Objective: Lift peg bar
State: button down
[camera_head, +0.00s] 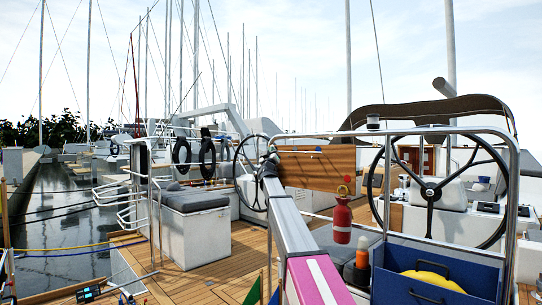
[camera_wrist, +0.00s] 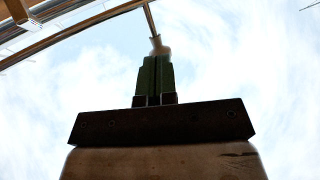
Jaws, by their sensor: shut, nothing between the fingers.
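In the wrist view my gripper (camera_wrist: 155,64) points up against the sky, its two dark green fingers shut together with nothing between them. A pale knob (camera_wrist: 160,47) with a thin brown rod (camera_wrist: 150,19) shows just beyond the fingertips. I cannot tell whether it touches them, or whether it is the peg bar. In the head view my arm stretches forward to the middle of the cockpit, and its far end is too small to read. A wooden panel (camera_head: 318,171) stands just right of the arm's end. No peg bar can be made out for certain.
Two steering wheels (camera_head: 432,190) (camera_head: 249,160) stand right and left of the panel. A red extinguisher (camera_head: 342,220), a steel rail (camera_head: 514,200) and a blue box (camera_head: 390,262) are near on the right. A grey-cushioned bench (camera_head: 192,198) is at left. Wooden deck (camera_head: 190,272) lies open before it.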

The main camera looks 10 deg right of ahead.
jog(key=shift+w+d+r, duration=0.65)
jog(key=shift+d+r, duration=0.25)
jog(key=shift+r, duration=0.4)
jog(key=shift+w+d+r, duration=0.7)
jog(key=shift+d+r, duration=0.2)
jog(key=shift+r, duration=0.35)
jog(key=shift+w+d+r, duration=0.65)
jog(key=shift+d+r, duration=0.25)
jog(key=shift+r, duration=0.4)
jog(key=shift+w+d, duration=0.1)
jog(key=shift+d, duration=0.1)
